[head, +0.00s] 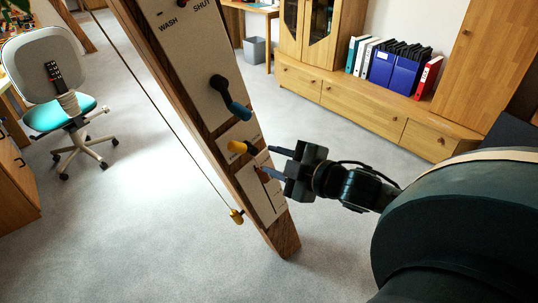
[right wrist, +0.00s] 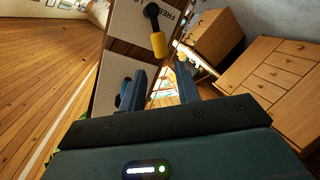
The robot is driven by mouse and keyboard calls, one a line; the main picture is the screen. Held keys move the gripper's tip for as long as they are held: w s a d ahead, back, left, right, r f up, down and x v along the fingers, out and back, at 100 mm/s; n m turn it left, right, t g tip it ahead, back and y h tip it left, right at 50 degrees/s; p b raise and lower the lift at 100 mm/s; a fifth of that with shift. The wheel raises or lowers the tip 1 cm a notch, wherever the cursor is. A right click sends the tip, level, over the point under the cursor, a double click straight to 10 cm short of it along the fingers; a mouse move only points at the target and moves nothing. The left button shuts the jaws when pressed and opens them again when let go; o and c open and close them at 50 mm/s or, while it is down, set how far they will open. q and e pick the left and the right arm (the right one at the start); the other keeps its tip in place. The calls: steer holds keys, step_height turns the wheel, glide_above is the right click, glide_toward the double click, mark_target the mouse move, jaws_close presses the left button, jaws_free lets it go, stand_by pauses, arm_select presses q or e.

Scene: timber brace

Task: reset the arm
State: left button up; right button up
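The slanted timber brace (head: 285,239) carries several pale panels with levers. Its upper panel (head: 180,40), marked WASH and SHUT, holds a black lever with a blue handle (head: 238,110), pointing down and right. A lever with a yellow handle (head: 237,147) sits lower; its yellow handle also shows in the right wrist view (right wrist: 158,45) on a black arm. My right gripper (head: 268,160) is beside the brace, just right of the yellow handle. Its fingers are apart in the right wrist view (right wrist: 162,86), with nothing held between them. My left gripper is not in view.
A swivel chair (head: 60,113) with a dark remote-like object stands left. A wooden cabinet (head: 360,112) with binders (head: 393,70) stands behind.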

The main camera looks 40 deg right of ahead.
steer(key=s+a+f+m+g, duration=0.2)
steer(key=s+f+m, duration=0.15)
steer(key=f, duration=0.55)
steer(key=s+a+f+m+g+p, duration=0.1)
steer(key=s+a+f+m, duration=0.2)
steer(key=a+f, duration=0.3)
steer(key=s+a+f+m+g+p, duration=0.1)
steer(key=s+a+f+m, duration=0.2)
steer(key=a, duration=0.6)
step_height(320, 180, down, 3)
steer(key=shift+s+r+y, duration=0.1)
steer(key=shift+s+y, duration=0.3)
steer(key=shift+s, duration=0.7)
